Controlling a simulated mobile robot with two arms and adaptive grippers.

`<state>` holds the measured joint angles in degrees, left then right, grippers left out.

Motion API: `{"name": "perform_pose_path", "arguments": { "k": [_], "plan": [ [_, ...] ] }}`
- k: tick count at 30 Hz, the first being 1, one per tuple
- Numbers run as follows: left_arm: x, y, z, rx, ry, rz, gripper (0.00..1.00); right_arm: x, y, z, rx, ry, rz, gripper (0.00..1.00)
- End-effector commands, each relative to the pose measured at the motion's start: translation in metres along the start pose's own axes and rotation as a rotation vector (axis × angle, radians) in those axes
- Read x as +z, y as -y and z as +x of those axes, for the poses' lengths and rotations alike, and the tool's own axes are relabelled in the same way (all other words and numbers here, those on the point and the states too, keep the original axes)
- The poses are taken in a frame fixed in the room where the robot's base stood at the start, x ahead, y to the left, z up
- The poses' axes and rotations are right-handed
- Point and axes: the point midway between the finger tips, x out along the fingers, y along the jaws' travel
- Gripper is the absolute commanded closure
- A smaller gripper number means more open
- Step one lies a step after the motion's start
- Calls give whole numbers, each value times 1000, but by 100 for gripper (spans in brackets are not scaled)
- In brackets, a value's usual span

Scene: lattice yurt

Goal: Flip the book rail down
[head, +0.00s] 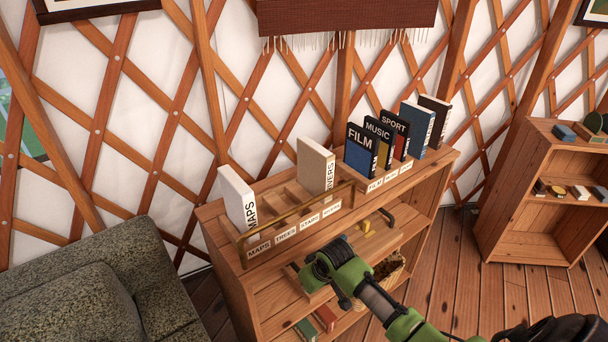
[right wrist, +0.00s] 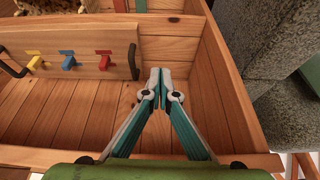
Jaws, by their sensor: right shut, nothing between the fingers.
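The book rail (head: 295,211) is a thin brass bar along the left half of the bookcase's front top edge. It stands raised above the label strip, in front of the white MAPS book (head: 238,204) and the cream RIVERS book (head: 316,168). My right arm reaches in from the lower right to the bookcase front, below the rail; its fingers are hidden in the head view. In the right wrist view my right gripper (right wrist: 160,78) is shut and empty, over a wooden shelf compartment. The rail cannot be made out there. My left gripper is not in view.
The bookcase (head: 222,236) also holds the FILM (head: 359,151), MUSIC and SPORT books. A handled wooden board (right wrist: 105,62) with yellow, blue and red pegs sits on the shelf below. A grey sofa (head: 95,275) stands left; a second shelf (head: 540,205) stands right.

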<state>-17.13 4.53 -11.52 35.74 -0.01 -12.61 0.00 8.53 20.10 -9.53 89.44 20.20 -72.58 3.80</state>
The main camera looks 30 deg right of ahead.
Motion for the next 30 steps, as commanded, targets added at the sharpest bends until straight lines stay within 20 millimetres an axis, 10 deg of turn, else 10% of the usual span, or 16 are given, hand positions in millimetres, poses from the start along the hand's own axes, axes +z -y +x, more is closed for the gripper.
{"name": "perform_pose_path", "arguments": {
  "k": [1, 10, 21, 30],
  "plan": [
    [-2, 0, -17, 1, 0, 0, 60, -30, 1, -42, -5, -24, -16, 100],
    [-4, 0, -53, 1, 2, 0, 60, -111, 8, -205, -10, -84, -114, 100],
    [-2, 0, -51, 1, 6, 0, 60, -185, -33, -268, -8, -132, -69, 100],
    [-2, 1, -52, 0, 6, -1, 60, -206, -46, -291, -15, -147, -47, 100]
  ]
}}
